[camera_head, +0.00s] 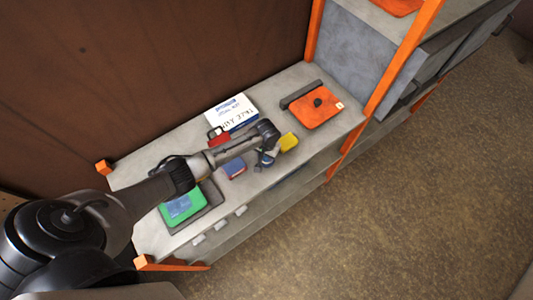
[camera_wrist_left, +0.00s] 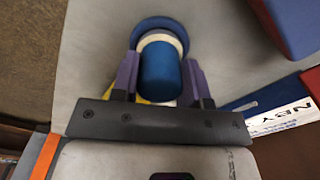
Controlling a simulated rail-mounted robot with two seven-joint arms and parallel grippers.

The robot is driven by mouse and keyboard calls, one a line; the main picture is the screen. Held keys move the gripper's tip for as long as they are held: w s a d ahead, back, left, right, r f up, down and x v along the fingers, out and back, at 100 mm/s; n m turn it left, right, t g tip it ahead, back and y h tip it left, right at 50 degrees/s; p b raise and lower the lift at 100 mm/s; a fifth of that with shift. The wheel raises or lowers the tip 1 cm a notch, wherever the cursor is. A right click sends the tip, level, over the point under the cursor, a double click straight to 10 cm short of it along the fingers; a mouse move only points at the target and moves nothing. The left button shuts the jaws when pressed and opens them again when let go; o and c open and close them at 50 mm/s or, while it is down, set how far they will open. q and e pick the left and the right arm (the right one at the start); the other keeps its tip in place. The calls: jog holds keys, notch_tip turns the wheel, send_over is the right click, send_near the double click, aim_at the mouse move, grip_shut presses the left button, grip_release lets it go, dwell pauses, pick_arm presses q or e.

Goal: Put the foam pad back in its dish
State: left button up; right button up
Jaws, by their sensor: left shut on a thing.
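My left gripper (camera_wrist_left: 162,72) is shut on a blue round thing (camera_wrist_left: 160,75) with a thick blue stem, a white collar and a wider blue disc. In the head view this blue thing (camera_head: 265,161) shows small below the left gripper (camera_head: 266,154), near the bench top's front edge. I cannot tell whether it touches the bench. A yellow piece (camera_head: 288,141) lies just right of the gripper; a little yellow also shows behind the jaws in the wrist view. I cannot tell which thing is the foam pad, and no dish is clear. My right gripper is not in view.
On the grey bench (camera_head: 262,190), a blue and red block (camera_head: 234,169) lies left of the gripper. A green and blue piece (camera_head: 181,206) sits further left. A white lettered sign (camera_head: 232,113) and a red piece (camera_head: 219,138) are behind; an orange plate (camera_head: 315,106) is at right.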

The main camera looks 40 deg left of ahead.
pick_arm(q)
jog(key=o, duration=0.9)
notch_tip(320, 180, up, 12)
jog(key=s+d+f+m+t+h, duration=0.1)
jog(key=s+d+f+m, duration=0.1)
jog(key=s+d, duration=0.45)
jog(key=s+d+f+m+t, duration=0.1)
jog(key=s+d+m, duration=0.15)
jog(key=s, duration=0.65)
jog(key=s+r, duration=0.2)
jog(key=s, duration=0.4)
jog(key=s+r+t, duration=0.1)
jog(key=s+r, duration=0.2)
jog(key=s, duration=0.4)
jog(key=shift+d+r+t+y, duration=0.3)
jog(key=shift+d+y, duration=0.05)
jog(key=shift+y, duration=0.05)
